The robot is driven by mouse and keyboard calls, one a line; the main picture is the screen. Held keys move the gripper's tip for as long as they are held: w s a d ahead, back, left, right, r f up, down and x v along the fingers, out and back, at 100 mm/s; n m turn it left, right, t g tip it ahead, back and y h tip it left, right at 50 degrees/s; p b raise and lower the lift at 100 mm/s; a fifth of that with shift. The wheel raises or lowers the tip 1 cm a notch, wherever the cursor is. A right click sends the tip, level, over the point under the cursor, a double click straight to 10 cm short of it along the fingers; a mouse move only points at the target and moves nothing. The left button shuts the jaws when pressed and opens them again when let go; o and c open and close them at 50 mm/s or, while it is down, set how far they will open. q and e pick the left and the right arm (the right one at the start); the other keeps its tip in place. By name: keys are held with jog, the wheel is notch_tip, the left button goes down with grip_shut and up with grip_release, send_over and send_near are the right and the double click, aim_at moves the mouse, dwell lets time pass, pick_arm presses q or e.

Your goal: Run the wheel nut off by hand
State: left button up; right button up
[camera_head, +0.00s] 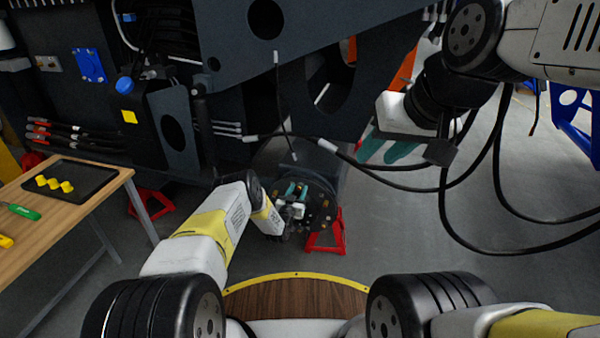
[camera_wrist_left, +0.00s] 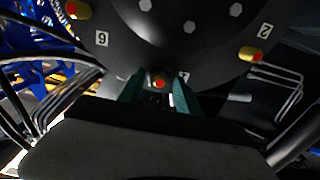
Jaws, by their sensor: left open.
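The dark wheel hub (camera_head: 322,203) sits low in the middle of the head view. In the left wrist view the hub face (camera_wrist_left: 185,35) shows printed numbers and several studs with red tips and yellow parts. One red-tipped wheel nut or stud (camera_wrist_left: 158,83) stands between the teal fingers of my left gripper (camera_wrist_left: 158,98). These fingers are open around it, and I cannot tell whether they touch it. In the head view my left gripper (camera_head: 294,196) is at the hub face. My right gripper (camera_head: 388,152) hangs at upper right, away from the hub, with teal fingers showing and nothing clearly held.
A red stand (camera_head: 327,232) is beside the hub, and another (camera_head: 150,204) is further left. Black cables (camera_head: 400,187) hang across the right side. A wooden table (camera_head: 60,225) at left bears a black tray (camera_head: 92,180) with yellow pieces. Grey floor is clear at lower right.

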pick_arm(q)
grip_shut()
jog(key=n, duration=0.6)
jog(key=shift+s+a+f, duration=0.1)
jog(key=shift+s+a, duration=0.05)
jog(key=n, duration=0.7)
jog(key=shift+n, duration=0.3)
jog(key=n, duration=0.5)
jog(key=shift+s, duration=0.1)
jog(key=n, duration=0.6)
jog(key=shift+s+f+n, duration=0.1)
jog(key=shift+n, duration=0.2)
jog(key=shift+o, duration=1.2)
grip_release()
